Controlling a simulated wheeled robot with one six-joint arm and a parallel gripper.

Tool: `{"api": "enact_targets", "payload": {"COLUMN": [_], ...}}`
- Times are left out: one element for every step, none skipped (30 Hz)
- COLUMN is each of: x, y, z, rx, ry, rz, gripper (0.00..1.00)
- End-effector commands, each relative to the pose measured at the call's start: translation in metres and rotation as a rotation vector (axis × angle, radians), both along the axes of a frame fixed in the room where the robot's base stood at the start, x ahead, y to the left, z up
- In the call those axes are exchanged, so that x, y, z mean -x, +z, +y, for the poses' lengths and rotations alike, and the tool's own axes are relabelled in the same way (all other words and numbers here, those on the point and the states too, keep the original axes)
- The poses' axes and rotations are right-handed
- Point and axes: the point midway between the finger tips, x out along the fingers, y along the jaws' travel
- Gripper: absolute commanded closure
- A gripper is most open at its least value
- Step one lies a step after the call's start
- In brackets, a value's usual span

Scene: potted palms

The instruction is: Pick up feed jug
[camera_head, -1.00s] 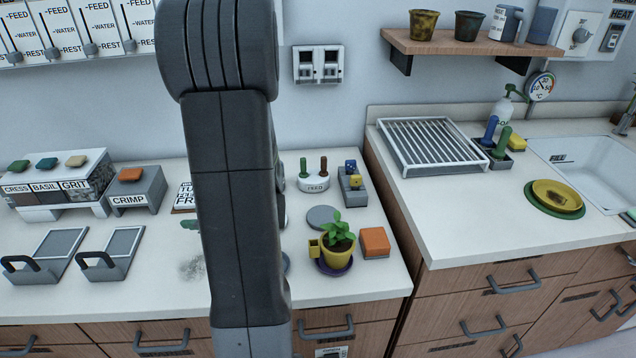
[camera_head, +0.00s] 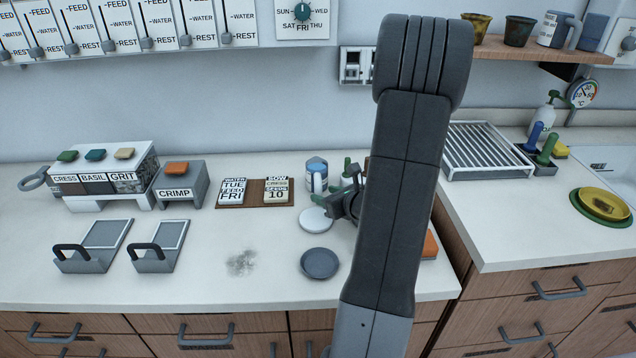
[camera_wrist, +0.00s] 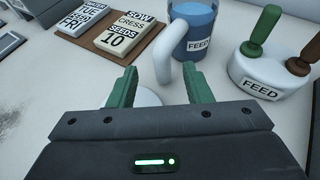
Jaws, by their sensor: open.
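The feed jug is blue with a white FEED label and a white handle. It stands on the counter in the head view (camera_head: 316,172) and at the top of the wrist view (camera_wrist: 198,22). Its handle points toward my gripper. My gripper (camera_wrist: 162,76) is open, its two green fingers apart. In the wrist view the handle's lower end appears between the fingertips, but I cannot tell whether it is within their reach. In the head view my gripper (camera_head: 347,192) is just right of the jug, partly hidden by my arm.
A FEED holder (camera_wrist: 262,82) with green and brown handles stands right of the jug. A calendar board (camera_head: 256,194) lies left of it. A white disc (camera_head: 315,219) and grey saucer (camera_head: 320,263) lie in front. Another jug (camera_head: 553,30) is on the shelf.

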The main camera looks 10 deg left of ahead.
Motion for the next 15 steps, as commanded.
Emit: {"api": "enact_targets", "payload": {"x": [-0.002,-0.004,-0.007,-0.010,-0.012,-0.015,-0.018,-0.021,-0.024,-0.026,-0.028,-0.029,-0.030,-0.031,-0.031], "y": [-0.003,-0.005,-0.008,-0.010,-0.013,-0.016,-0.018,-0.020,-0.021,-0.022,-0.024,-0.025,-0.025,-0.025,-0.025], "z": [0.002,0.004,0.007,0.010,0.012,0.015,0.017,0.020,0.025,0.027,0.028,0.030,0.031,0.032,0.032], "rx": [0.000,0.000,-0.001,-0.001,-0.001,-0.001,-0.002,-0.001,-0.001,0.000,-0.001,-0.001,-0.001,-0.001,-0.001], "ry": [0.001,0.001,0.001,0.002,0.003,0.002,0.002,0.002,0.004,0.003,0.001,0.001,0.001,0.000,0.000], "rz": [0.002,0.002,0.003,0.003,0.003,0.002,0.002,0.002,0.001,0.002,0.001,0.001,0.001,0.001,0.001], "gripper": [0.55,0.55,0.55,0.55,0.55,0.55,0.55,0.55,0.55,0.55,0.55,0.55,0.55,0.55,0.55]}}
